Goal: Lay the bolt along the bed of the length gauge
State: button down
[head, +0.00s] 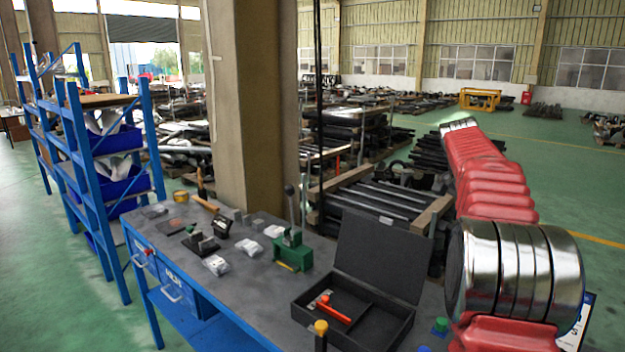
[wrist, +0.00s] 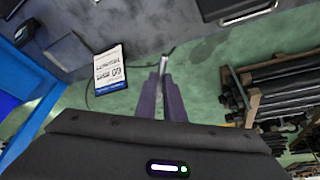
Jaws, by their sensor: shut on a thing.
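My gripper (wrist: 166,88) shows in the wrist view as two purple-grey fingers close together. They are shut on a thin grey piece, the bolt (wrist: 166,56), whose end sticks out past the fingertips over green floor. The rest of the bolt is hidden between the fingers. In the head view my red and chrome arm fills the right side, and the gripper and bolt are out of sight. I cannot pick out the length gauge with certainty in either view.
The grey bench (head: 245,290) holds an open black case (head: 385,268) with an orange-handled tool (head: 333,309), a green press (head: 292,254), and small bagged parts (head: 216,265). A yellow-capped post (head: 320,328) stands in front. A printed card (wrist: 110,70) shows in the wrist view.

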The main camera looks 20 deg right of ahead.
jog(key=w+a+n+t, duration=0.1)
jog(key=w+a+n, duration=0.3)
jog(key=a, duration=0.6)
jog(key=w+a+r+n+t+y, duration=0.1)
jog(key=w+a+n, duration=0.1)
jog(key=w+a, duration=0.6)
jog(key=w+a+n+t, duration=0.1)
jog(key=w+a+n, duration=0.2)
jog(key=a, duration=0.9)
jog(key=s+a+f+n+y, duration=0.1)
jog(key=a+f+n, duration=0.1)
jog(key=a+f, duration=0.3)
jog(key=s+a+f+n+t+y, duration=0.1)
jog(key=a+f+n, duration=0.2)
jog(key=a, duration=0.8)
notch_tip(320, 180, down, 3)
jog(key=shift+s+a+r+n, duration=0.15)
jog(key=shift+s+n, duration=0.15)
jog(key=shift+s, duration=0.1)
